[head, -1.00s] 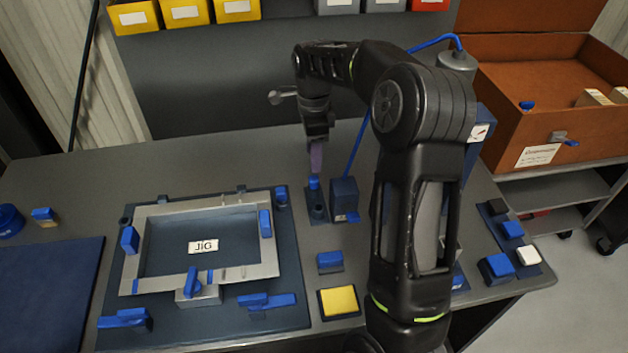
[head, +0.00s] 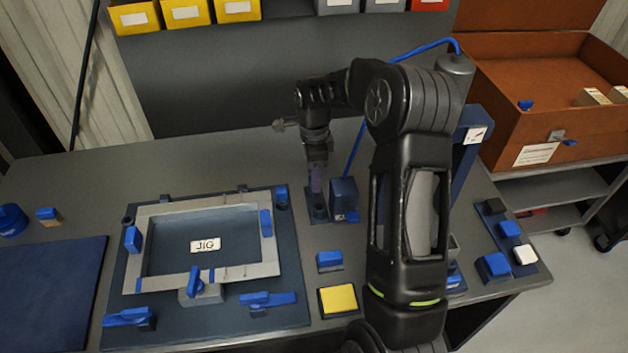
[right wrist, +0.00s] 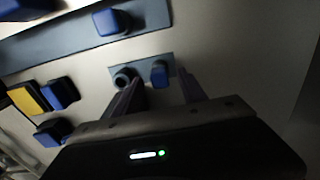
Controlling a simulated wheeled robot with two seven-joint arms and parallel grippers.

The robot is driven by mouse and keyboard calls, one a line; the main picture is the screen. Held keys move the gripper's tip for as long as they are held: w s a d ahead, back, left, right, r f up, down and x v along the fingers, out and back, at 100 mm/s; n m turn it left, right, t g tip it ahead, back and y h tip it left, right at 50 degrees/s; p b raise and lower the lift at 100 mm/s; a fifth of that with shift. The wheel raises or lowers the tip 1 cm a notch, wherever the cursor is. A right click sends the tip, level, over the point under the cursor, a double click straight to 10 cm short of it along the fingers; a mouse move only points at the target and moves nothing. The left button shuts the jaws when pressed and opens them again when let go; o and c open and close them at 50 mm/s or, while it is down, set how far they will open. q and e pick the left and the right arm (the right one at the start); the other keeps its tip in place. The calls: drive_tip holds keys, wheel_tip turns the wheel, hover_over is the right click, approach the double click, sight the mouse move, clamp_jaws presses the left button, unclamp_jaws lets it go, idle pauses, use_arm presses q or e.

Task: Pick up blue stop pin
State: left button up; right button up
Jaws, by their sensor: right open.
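The blue stop pin (right wrist: 159,74) stands in a small dark base plate (right wrist: 143,72), beside an empty round socket (right wrist: 123,79), in the right wrist view. My right gripper (right wrist: 158,92) is open, with a finger on either side of the pin's end of the plate. No grip on the pin shows. In the head view my right gripper (head: 316,188) points down over the small base plate (head: 318,216) and hides the pin. My left gripper is not in view.
A blue-grey block (head: 343,194) stands close to the right of the gripper. The jig (head: 206,285) with blue clamps lies to the left. A yellow pad (head: 338,300) and a blue-topped block (head: 329,260) are nearer the front. An open brown case (head: 540,110) stands at right.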

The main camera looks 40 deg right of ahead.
drive_tip(key=shift+f, duration=0.35)
idle(0.3)
clamp_jaws()
idle(0.4)
